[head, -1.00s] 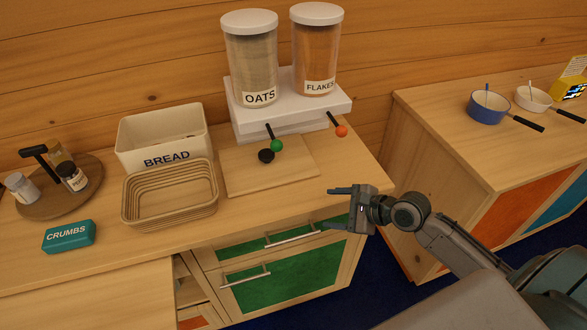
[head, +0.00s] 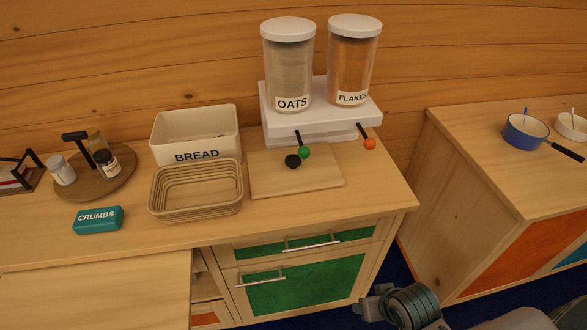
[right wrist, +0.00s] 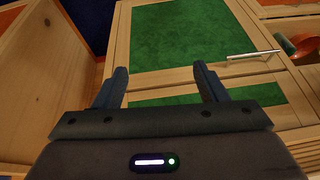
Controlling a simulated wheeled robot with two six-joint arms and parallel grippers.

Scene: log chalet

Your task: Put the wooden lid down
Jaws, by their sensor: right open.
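The wooden lid (head: 325,177), a flat pale board with a black knob (head: 293,161), lies flat on the counter. It is right of the wicker basket and in front of the cereal dispenser. The open cream bread bin (head: 194,130), marked BREAD, stands behind the basket, with no lid on it. My right gripper (right wrist: 162,82) is open and empty in the right wrist view, facing the green cabinet fronts. It is apart from the lid; in the head view only part of my right arm shows at the bottom edge. My left gripper is not in view.
The dispenser (head: 285,127) has OATS and FLAKES jars and two ball-ended levers. The wicker basket (head: 197,208) and teal CRUMBS box (head: 98,220) stand left of the lid. A round tray (head: 120,187) holds jars. Drawer handles (head: 313,243) stick out below. A gap separates the right cabinet (head: 480,200).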

